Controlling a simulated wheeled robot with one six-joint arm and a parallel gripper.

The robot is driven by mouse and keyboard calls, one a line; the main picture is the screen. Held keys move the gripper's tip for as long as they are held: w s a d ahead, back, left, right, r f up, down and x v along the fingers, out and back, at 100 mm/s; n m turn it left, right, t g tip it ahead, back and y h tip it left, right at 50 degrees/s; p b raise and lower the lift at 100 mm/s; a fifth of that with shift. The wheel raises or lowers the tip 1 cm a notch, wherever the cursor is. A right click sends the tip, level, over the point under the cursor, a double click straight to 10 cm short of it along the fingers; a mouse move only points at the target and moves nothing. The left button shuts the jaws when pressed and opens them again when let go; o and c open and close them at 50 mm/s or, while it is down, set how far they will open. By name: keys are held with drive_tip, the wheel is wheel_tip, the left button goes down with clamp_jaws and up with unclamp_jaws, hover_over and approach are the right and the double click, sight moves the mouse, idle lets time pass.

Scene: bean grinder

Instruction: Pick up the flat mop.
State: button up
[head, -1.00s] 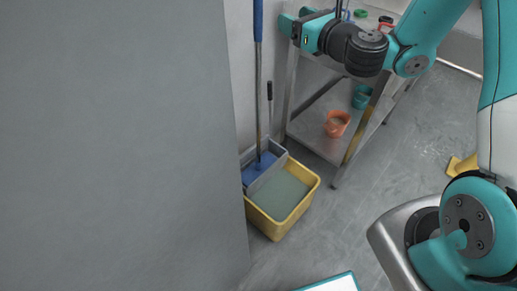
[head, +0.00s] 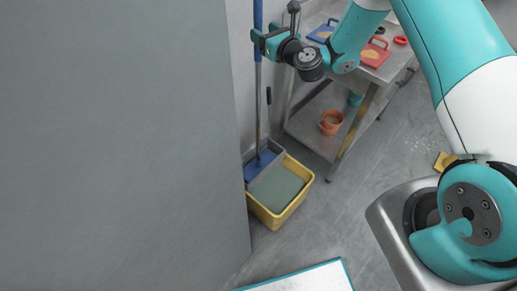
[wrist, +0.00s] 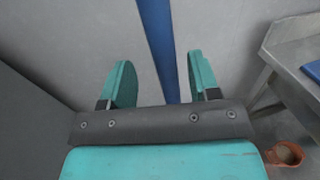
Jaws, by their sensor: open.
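The flat mop has a blue upper handle (head: 258,18), a grey lower pole and a blue head (head: 260,164). It stands upright, its head in the grey wringer part of the yellow mop bucket (head: 274,220). My gripper (head: 257,43) is at the blue handle, high above the bucket. In the wrist view the blue handle (wrist: 160,50) runs between the two open teal fingers (wrist: 159,82). There is a gap on both sides, so the fingers do not visibly touch it.
A grey wall or panel (head: 120,140) fills the left side. A metal table (head: 377,72) with trays stands right of the mop, with an orange pot (head: 331,122) on its lower shelf. A white, teal-edged panel (head: 305,277) lies at the bottom.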

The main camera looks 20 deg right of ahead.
sight(261, 29)
drive_tip(key=p+x, duration=0.3)
drive_tip(key=x, duration=0.2)
drive_tip(key=shift+w+d, duration=0.15)
drive_tip(key=shift+w, duration=0.05)
drive_tip(key=shift+w+f, duration=0.1)
drive_tip(key=shift+w, duration=0.1)
clamp_jaws()
